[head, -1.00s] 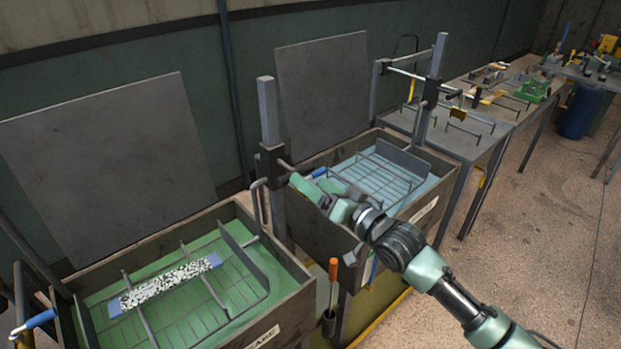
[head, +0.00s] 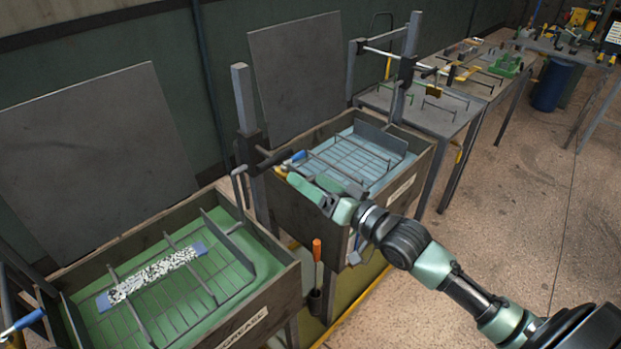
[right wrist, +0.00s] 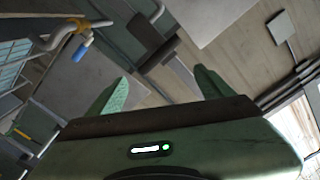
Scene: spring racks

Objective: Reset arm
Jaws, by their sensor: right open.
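My right arm reaches in from the lower right in the head view. Its green gripper (head: 302,184) is by the near left corner of the blue-lined rack box (head: 310,215), close to the blue-tipped handle (head: 297,157). In the right wrist view the two green fingers (right wrist: 163,85) stand wide apart with nothing between them. A blue-tipped handle (right wrist: 84,47) shows there, left of the fingers and apart from them. My left gripper is not in view.
A green-lined box (head: 272,285) holds a wire rack with a speckled strip (head: 152,274). A grey post (head: 243,100) stands between the boxes. An orange-handled tool (head: 317,250) sits in a holder below. Tables with tools stand behind right. The floor at right is clear.

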